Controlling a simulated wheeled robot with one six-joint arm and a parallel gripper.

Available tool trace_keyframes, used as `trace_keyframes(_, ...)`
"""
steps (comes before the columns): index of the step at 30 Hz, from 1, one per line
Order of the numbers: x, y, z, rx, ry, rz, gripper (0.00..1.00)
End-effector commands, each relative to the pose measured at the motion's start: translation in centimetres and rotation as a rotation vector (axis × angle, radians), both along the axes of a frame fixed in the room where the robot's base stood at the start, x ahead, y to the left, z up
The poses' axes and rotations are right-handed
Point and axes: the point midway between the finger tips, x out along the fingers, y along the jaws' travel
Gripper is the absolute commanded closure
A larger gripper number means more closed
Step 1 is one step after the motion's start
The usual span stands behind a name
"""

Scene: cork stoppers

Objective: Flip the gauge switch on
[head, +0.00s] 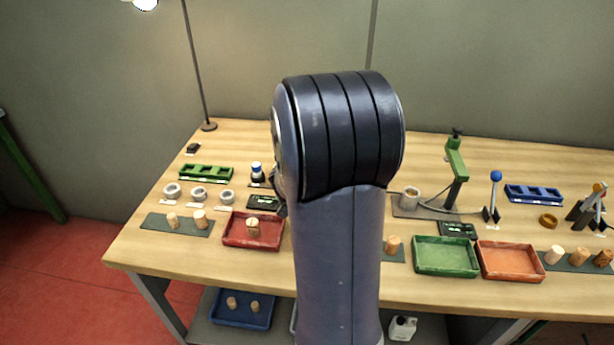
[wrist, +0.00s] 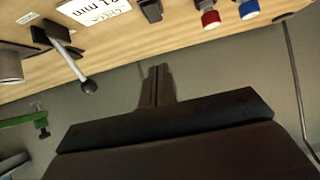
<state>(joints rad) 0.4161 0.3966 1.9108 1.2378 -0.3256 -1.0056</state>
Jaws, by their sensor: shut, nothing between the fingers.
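My gripper (wrist: 157,70) shows in the wrist view with its two dark fingers together and nothing between them. It points toward the wooden bench. A small black fixture (wrist: 150,9) sits on the bench just beyond the fingertips, apart from them in the picture; it may be the gauge switch, but its on or off position cannot be told. A white sign (wrist: 92,8) reading "CHECK" and "21 mm" lies beside it. In the head view my arm hides the gripper and the middle of the bench. Two dark gauge-like boxes show there, left (head: 262,202) and right (head: 457,230).
A black-knobbed lever (wrist: 68,58) and a green clamp (wrist: 25,120) stand left of the fingers in the wrist view. Red (wrist: 210,18) and blue (wrist: 249,9) knobs are right. Red (head: 229,239), green (head: 418,262) and orange (head: 498,271) trays line the bench front.

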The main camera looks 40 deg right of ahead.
Motion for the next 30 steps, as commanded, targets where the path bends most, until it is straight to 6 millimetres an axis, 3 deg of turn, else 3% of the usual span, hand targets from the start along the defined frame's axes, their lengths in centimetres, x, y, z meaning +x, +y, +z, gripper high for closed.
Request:
trace_keyframes(8, 0.9, -0.9, -1.2, 0.000, 0.001, -0.001, 1.00)
trace_keyframes(21, 6.1, -6.2, -6.2, 0.001, 0.001, -0.001, 1.00)
trace_keyframes(30, 6.3, -6.4, -9.2, -0.001, 0.001, 0.001, 1.00)
